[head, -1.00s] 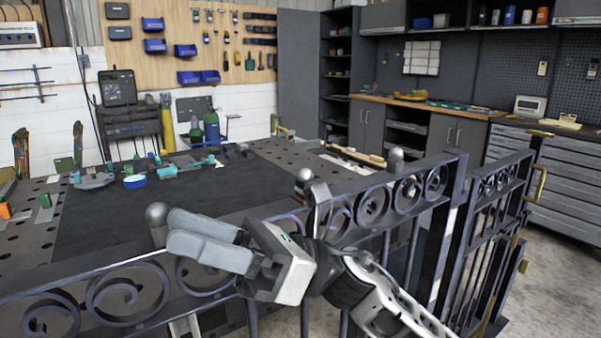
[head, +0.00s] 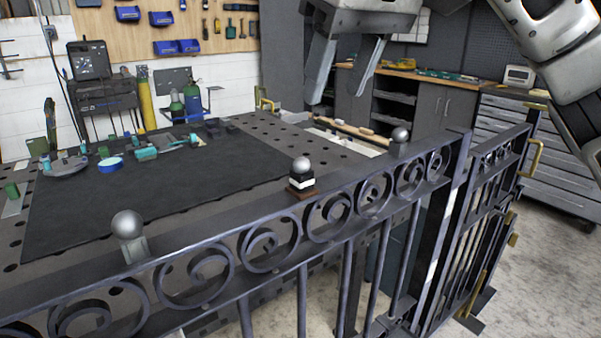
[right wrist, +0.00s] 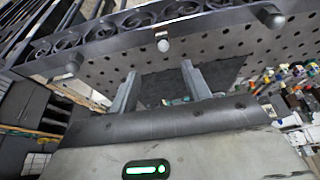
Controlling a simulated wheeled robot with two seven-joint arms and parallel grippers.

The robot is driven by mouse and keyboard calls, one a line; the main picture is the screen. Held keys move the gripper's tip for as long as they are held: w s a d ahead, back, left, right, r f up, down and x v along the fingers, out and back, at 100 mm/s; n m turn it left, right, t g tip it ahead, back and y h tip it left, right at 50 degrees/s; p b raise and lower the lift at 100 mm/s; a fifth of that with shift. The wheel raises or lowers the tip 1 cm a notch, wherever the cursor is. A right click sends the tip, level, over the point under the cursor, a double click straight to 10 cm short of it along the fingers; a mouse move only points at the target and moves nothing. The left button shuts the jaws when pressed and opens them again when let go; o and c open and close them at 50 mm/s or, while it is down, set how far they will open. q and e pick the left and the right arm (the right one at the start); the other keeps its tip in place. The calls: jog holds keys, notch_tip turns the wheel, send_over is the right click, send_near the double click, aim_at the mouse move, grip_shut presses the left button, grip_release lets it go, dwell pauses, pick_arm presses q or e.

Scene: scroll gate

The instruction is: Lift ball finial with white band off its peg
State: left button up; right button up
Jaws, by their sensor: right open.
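The ball finial with white band (head: 301,174) stands upright at the middle of the gate's top rail (head: 232,226), grey ball on top, pale band below it and a brownish base. It also shows in the right wrist view (right wrist: 163,45), beyond the fingertips; its peg is hidden. My right gripper (head: 340,98) hangs from the top of the head view, open and empty, fingers pointing down, clearly above and apart from the finial. Its spread fingers also show in the right wrist view (right wrist: 159,76). My left gripper is not in view.
Plain grey ball finials stand on the rail to the left (head: 127,224) and right (head: 400,136). Behind the gate is a perforated table with a dark mat (head: 150,190) and several tools at its far side. The space around the banded finial is clear.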

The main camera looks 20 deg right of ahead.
aim_at(306, 162)
jog(key=x, duration=0.8)
jog(key=shift+a+f, duration=0.15)
jog(key=shift+f, duration=0.15)
jog(key=shift+a+x, duration=0.2)
jog(key=shift+x, duration=2.45)
jog(key=shift+r, duration=0.1)
grip_shut()
